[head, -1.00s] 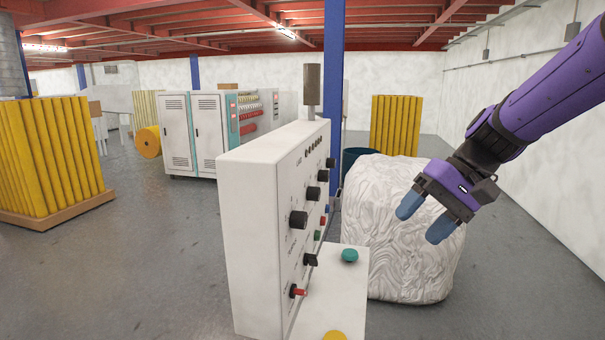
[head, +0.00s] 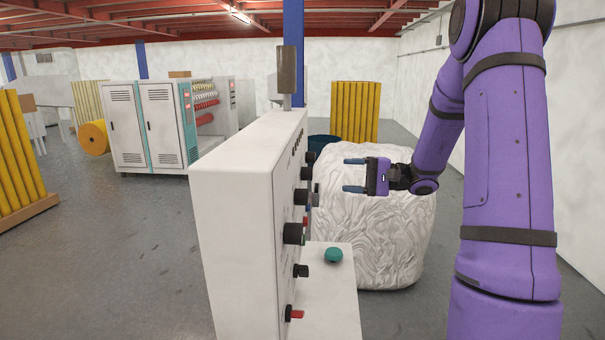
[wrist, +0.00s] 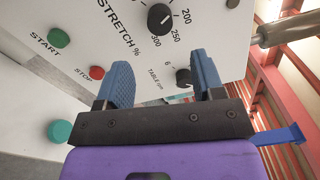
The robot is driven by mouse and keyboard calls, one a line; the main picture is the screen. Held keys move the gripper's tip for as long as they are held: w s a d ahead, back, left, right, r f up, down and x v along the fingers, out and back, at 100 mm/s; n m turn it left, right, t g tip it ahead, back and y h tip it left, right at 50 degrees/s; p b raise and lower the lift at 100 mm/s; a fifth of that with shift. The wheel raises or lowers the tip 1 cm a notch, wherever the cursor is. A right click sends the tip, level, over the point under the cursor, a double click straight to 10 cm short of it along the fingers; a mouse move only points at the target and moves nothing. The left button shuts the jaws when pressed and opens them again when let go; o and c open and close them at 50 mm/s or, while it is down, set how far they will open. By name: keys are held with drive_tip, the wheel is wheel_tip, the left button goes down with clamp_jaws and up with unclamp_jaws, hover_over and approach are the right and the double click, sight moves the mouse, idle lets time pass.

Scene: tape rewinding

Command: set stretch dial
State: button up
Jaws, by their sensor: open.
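The stretch dial (wrist: 160,17) is a round black knob with a light pointer mark, under the printed "STRETCH %" and a scale showing 200, 250 and 300. It sits on the white control panel (wrist: 105,55), beyond my fingertips and near the top of the wrist view. My gripper (wrist: 163,68) is open, its blue fingers apart with nothing held between them. In the head view my gripper (head: 352,175) points left at the knobbed face of the control box (head: 240,220), with a gap between. I cannot tell which knob there is the stretch dial.
A second black knob marked "TABLE" (wrist: 183,77) shows near the right finger. A green start button (wrist: 59,37) and red stop button (wrist: 96,72) are left. A teal button (head: 333,255) sits on the lower ledge. A wrapped white load (head: 375,240) stands behind my gripper.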

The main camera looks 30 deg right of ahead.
sight(311, 174)
drive_tip(key=x, duration=1)
drive_tip(key=shift+w+a, duration=0.1)
drive_tip(key=shift+a, duration=0.05)
drive_tip(key=shift+c, duration=0.4)
drive_tip(key=c, duration=0.8)
drive_tip(key=shift+c, duration=0.2)
drive_tip(key=shift+m, duration=0.3)
drive_tip(key=m, duration=0.8)
drive_tip(key=shift+m, duration=0.3)
